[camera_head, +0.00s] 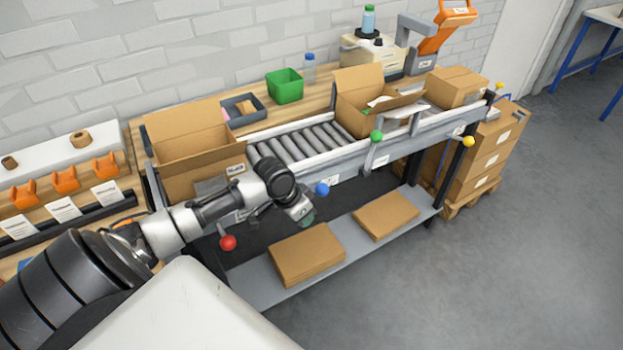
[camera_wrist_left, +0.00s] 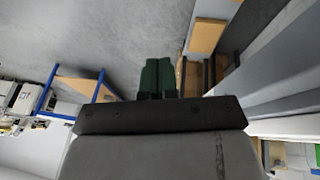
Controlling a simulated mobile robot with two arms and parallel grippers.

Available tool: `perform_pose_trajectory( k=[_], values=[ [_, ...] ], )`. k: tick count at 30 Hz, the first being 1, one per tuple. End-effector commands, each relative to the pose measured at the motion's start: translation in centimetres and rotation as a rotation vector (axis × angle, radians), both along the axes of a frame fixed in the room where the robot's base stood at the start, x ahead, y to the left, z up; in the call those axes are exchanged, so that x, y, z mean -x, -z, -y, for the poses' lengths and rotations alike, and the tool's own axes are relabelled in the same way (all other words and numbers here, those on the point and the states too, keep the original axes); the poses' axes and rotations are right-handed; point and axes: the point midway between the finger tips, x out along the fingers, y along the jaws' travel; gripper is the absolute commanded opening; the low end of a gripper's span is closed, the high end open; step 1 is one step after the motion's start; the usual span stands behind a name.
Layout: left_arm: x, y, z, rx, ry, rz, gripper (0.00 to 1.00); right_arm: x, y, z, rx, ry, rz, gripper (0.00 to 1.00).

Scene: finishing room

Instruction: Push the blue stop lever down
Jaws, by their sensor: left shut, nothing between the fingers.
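The blue stop lever's round knob (camera_head: 321,189) shows at the front side of the roller conveyor (camera_head: 295,143), in the head view. Its stem is hard to make out. My left gripper (camera_head: 307,221) is just below and slightly left of the blue knob in the picture, with its fingers angled down over the dark gap in front of the conveyor. Whether it touches the lever cannot be told. In the left wrist view its green fingers (camera_wrist_left: 158,78) are together with nothing between them. I cannot pick out the blue knob in that view. My right gripper is out of view.
Other knobs are red (camera_head: 228,242), green (camera_head: 376,136) and yellow (camera_head: 468,141) along the conveyor's front. An open carton (camera_head: 190,150) stands at the conveyor's left end, another (camera_head: 365,105) farther right. Flat cartons (camera_head: 306,254) lie on the lower shelf. The floor at right is clear.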

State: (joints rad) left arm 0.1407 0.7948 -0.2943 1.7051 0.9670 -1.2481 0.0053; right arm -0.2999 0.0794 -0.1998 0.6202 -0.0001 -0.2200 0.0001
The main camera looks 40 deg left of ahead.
Motion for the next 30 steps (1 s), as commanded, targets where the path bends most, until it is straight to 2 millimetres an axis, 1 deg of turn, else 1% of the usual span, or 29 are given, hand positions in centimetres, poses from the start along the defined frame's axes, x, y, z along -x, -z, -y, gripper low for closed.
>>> perform_pose_trajectory(
  k=[1, 2, 3, 5, 6, 9, 12, 15, 18, 20, 30],
  values=[
    [-1.1, -2.4, -1.5, 0.0, -0.001, 0.008, 0.0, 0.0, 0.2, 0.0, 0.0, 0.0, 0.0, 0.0],
    [-1.6, -3.6, -2.2, 0.008, -0.003, 0.01, 0.0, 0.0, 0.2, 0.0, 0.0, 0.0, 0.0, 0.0],
    [-2.1, -5.2, -3.0, 0.019, -0.005, 0.01, 0.0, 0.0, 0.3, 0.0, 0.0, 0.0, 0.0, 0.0],
    [-2.6, -7.7, -4.2, 0.034, -0.009, 0.009, 0.0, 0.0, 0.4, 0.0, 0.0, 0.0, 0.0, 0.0],
    [-2.9, -9.2, -4.9, 0.044, -0.012, 0.011, 0.0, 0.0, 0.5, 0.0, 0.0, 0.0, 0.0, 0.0],
    [-3.3, -13.0, -6.6, 0.07, -0.024, 0.012, 0.0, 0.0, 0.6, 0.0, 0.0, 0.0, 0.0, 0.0],
    [-3.3, -16.1, -7.8, 0.094, -0.033, 0.015, 0.0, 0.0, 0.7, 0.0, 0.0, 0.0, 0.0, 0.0],
    [-3.2, -18.1, -8.5, 0.113, -0.039, 0.015, 0.0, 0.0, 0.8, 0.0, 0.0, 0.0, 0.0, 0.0],
    [-3.1, -19.2, -8.8, 0.125, -0.043, 0.016, 0.0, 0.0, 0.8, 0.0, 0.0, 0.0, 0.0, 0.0],
    [-3.0, -19.4, -8.9, 0.127, -0.043, 0.017, 0.0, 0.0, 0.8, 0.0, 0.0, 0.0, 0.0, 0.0],
    [-3.1, -19.2, -8.8, 0.128, -0.042, 0.015, 0.0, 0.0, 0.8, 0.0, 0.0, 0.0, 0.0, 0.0]
  ],
)
